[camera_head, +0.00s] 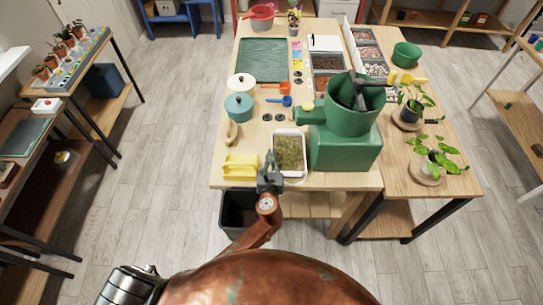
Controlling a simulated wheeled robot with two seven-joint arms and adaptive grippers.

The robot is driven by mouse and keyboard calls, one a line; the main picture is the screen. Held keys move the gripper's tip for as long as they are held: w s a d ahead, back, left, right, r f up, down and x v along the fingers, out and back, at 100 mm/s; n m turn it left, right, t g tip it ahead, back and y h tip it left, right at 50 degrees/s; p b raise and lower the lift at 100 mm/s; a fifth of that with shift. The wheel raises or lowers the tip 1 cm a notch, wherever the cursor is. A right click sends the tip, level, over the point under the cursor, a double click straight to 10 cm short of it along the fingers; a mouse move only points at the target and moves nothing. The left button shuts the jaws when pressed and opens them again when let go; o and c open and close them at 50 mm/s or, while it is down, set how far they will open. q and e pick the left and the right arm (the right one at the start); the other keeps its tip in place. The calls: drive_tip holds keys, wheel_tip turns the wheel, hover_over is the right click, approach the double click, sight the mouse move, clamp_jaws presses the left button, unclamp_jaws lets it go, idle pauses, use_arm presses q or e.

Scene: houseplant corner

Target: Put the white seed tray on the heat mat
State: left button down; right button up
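A white tray (302,171) filled with mossy green-brown material stands at the front of the middle table, left of a big green block-shaped device. It seems to be the white seed tray. My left gripper (270,162) is at its front left corner and overlaps its edge in the picture. Whether its fingers are open or shut on the rim is too small to tell. A flat dark green mat (264,60) lies empty at the back left of the same table; I cannot tell whether it is the heat mat. My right gripper is out of view.
A yellow object (240,166) lies left of the tray, and the green device (345,148) stands close on its right. A teal pot (239,107), a cream pot (241,84) and small scoops lie between tray and mat. Potted plants stand on the right table.

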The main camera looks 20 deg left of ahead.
use_arm(q)
drive_tip(key=c, duration=2.6)
unclamp_jaws()
drive_tip(key=shift+f, duration=0.1)
drive_tip(key=o, duration=0.4)
drive_tip(key=shift+o, duration=0.2)
